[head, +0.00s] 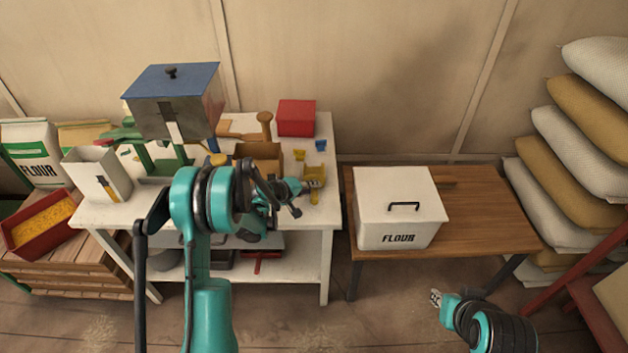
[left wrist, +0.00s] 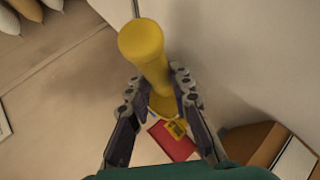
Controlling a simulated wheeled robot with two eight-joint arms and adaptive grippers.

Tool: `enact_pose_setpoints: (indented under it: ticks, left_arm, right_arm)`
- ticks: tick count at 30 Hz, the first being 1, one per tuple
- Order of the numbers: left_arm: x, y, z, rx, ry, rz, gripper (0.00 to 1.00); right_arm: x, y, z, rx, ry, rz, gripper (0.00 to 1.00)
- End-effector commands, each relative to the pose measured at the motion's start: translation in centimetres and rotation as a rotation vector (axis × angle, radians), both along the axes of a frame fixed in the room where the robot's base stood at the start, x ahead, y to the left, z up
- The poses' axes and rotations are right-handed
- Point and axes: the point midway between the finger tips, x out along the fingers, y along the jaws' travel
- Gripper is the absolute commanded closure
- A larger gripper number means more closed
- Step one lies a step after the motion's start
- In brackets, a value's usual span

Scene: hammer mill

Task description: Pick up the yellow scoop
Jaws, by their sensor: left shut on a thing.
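The yellow scoop (head: 316,173) is at the right end of the white table, by the fingers of my left gripper (head: 300,190). In the left wrist view, the scoop's yellow handle (left wrist: 150,55) stands between the two dark fingers of my left gripper (left wrist: 157,92), which are shut on it. The handle's rounded end points toward the top of that view. I cannot tell whether the scoop touches the table. My right gripper (head: 436,297) is low at the bottom right, away from the scoop; its fingers are too small to read.
The white table (head: 322,215) holds a blue-lidded mill (head: 172,100), a red box (head: 296,118), a brown box (head: 258,152) and a small blue item (head: 321,145). A white flour bin (head: 400,205) stands on the wooden bench (head: 485,220) to the right. Stacked sacks (head: 580,140) stand far right.

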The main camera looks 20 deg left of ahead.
Motion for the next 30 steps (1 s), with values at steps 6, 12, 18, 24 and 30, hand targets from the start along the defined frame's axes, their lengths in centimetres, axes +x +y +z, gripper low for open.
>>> enact_pose_setpoints:
  ticks: [6, 12, 18, 24, 30]
  left_arm:
    - [0.0, 0.0, 0.1, 0.0, 0.0, 0.0, 1.0]
    - [0.0, 0.0, 1.5, 0.0, 0.0, 0.0, 1.0]
    - [-0.4, -0.2, 4.9, 0.0, 0.0, -0.001, 1.0]
    - [-4.6, -2.5, 7.5, -0.001, 0.0, -0.002, 1.0]
    - [-8.1, -4.4, 9.8, 0.0, 0.0, -0.001, 1.0]
  right_arm:
    - [0.0, 0.0, 0.0, 0.0, 0.0, 0.0, 0.74]
    - [0.0, 0.0, 0.8, 0.0, 0.0, 0.0, 0.74]
    - [0.0, 0.0, 2.7, 0.0, 0.0, 0.0, 0.74]
    - [0.0, 0.0, 4.2, 0.0, 0.0, 0.0, 0.74]
    - [0.0, 0.0, 5.4, 0.0, 0.0, 0.0, 0.74]
